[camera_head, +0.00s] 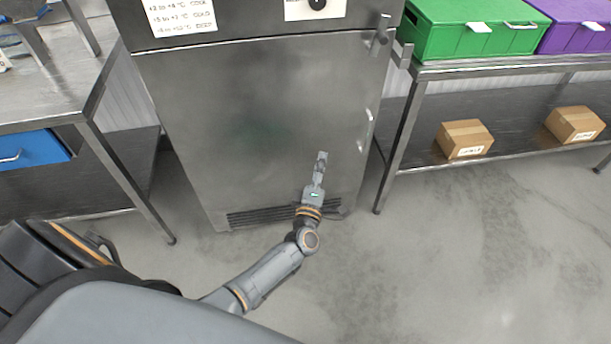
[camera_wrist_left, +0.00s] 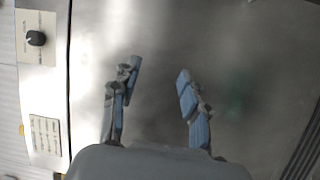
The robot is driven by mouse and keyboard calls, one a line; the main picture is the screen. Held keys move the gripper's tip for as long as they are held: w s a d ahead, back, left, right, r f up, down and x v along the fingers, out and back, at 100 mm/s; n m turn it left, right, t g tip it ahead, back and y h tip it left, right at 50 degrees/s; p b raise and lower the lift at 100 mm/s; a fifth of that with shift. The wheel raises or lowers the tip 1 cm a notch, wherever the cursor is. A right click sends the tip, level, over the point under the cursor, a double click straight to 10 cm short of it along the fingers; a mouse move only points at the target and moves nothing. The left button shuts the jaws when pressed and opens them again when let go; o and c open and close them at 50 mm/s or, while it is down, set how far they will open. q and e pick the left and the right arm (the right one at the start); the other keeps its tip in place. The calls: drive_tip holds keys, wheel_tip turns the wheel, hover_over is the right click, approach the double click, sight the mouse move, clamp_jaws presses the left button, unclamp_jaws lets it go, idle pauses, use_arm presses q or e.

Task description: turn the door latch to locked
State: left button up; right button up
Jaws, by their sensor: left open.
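The steel cabinet door (camera_head: 240,110) is closed and fills the middle of the head view. A metal latch (camera_head: 381,36) sits at its upper right edge; whether it is turned to locked is too small to tell. A vertical bar handle (camera_head: 366,130) is lower on the same edge. My left gripper (camera_head: 321,157) is in front of the lower right part of the door, left of the handle and well below the latch. In the left wrist view the gripper (camera_wrist_left: 158,80) is open and empty, facing the door surface. The latch does not show there. My right gripper is not in view.
A black knob (camera_head: 317,4) is on the panel above the door. A steel rack (camera_head: 400,140) at right holds green (camera_head: 470,28) and purple (camera_head: 575,25) crates and cardboard boxes (camera_head: 464,139). A steel table (camera_head: 50,95) stands at left. The floor right of my arm is clear.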

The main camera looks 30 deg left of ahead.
use_arm(q)
drive_tip(key=shift+s+a+f+m+h, duration=0.15)
drive_tip(key=shift+s+f+m, duration=0.2)
drive_tip(key=shift+f, duration=0.25)
drive_tip(key=shift+s+a+f+m+h, duration=0.15)
drive_tip(key=shift+s+f+m, duration=0.15)
drive_tip(key=shift+f, duration=0.3)
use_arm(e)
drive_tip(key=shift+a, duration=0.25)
use_arm(q)
drive_tip(key=shift+d, duration=0.1)
drive_tip(key=shift+c, duration=0.5)
